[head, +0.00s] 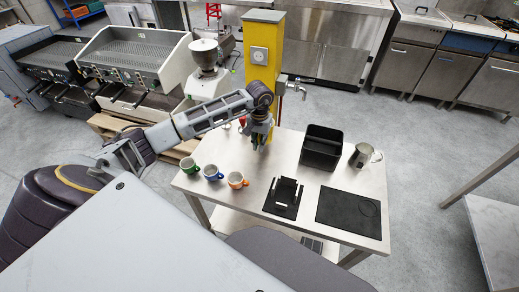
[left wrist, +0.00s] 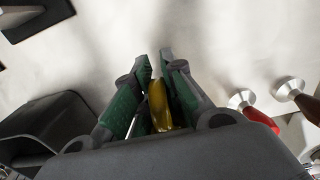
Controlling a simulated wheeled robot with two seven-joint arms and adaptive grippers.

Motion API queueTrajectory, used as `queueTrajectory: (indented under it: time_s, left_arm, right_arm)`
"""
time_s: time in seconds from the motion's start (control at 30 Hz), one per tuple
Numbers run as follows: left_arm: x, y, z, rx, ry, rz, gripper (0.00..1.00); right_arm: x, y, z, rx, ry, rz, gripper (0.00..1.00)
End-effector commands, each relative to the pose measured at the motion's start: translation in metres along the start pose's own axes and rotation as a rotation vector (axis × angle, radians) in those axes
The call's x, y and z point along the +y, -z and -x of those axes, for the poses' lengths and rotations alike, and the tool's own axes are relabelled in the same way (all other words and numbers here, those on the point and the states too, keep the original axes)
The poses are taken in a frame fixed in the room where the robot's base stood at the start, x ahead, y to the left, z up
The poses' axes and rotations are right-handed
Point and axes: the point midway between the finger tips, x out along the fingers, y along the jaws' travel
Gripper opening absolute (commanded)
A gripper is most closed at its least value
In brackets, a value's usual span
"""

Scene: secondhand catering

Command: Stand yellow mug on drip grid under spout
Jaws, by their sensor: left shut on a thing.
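My left gripper (head: 258,143) is over the far left part of the steel table. In the left wrist view its green-padded fingers (left wrist: 155,90) are shut on a narrow yellow piece, part of the yellow mug (left wrist: 158,105). Most of the mug is hidden by the fingers and the gripper body. A metal spout (head: 298,86) sticks out from the yellow post behind the table. It is right of and beyond the gripper. I cannot make out a drip grid under it. My right gripper is not in view.
Green (head: 190,166), blue (head: 213,173) and orange (head: 237,181) mugs stand along the left of the table. A black bin (head: 322,148), a steel pitcher (head: 362,156), a black stand (head: 284,196) and a black mat (head: 348,212) occupy the right. A red-handled tamper (left wrist: 258,115) lies near the gripper.

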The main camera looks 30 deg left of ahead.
Motion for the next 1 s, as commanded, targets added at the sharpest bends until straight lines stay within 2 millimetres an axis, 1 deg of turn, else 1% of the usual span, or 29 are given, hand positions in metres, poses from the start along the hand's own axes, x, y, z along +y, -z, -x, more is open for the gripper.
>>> queueTrajectory:
  time_s: [0.13, 0.23, 0.5, 0.6, 0.8, 1.0]
  left_arm:
    - [0.000, 0.000, 0.000, 0.001, 0.000, 0.000, 0.00]
    - [0.000, 0.000, -0.004, 0.000, -0.001, 0.001, 0.00]
    - [0.000, -0.001, -0.031, -0.001, -0.001, 0.000, 0.00]
    - [0.000, 0.000, -0.036, 0.001, 0.000, 0.001, 0.00]
    - [0.000, 0.000, -0.037, 0.001, 0.000, 0.001, 0.00]
    - [0.000, 0.000, -0.038, 0.001, 0.000, 0.000, 0.00]
  right_arm:
    - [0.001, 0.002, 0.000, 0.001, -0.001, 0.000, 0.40]
    - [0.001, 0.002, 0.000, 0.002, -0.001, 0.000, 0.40]
    - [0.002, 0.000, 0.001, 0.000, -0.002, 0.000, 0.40]
    - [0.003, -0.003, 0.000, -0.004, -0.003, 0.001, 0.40]
    - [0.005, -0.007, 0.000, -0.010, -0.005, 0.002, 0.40]
    - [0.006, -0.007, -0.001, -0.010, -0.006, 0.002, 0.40]
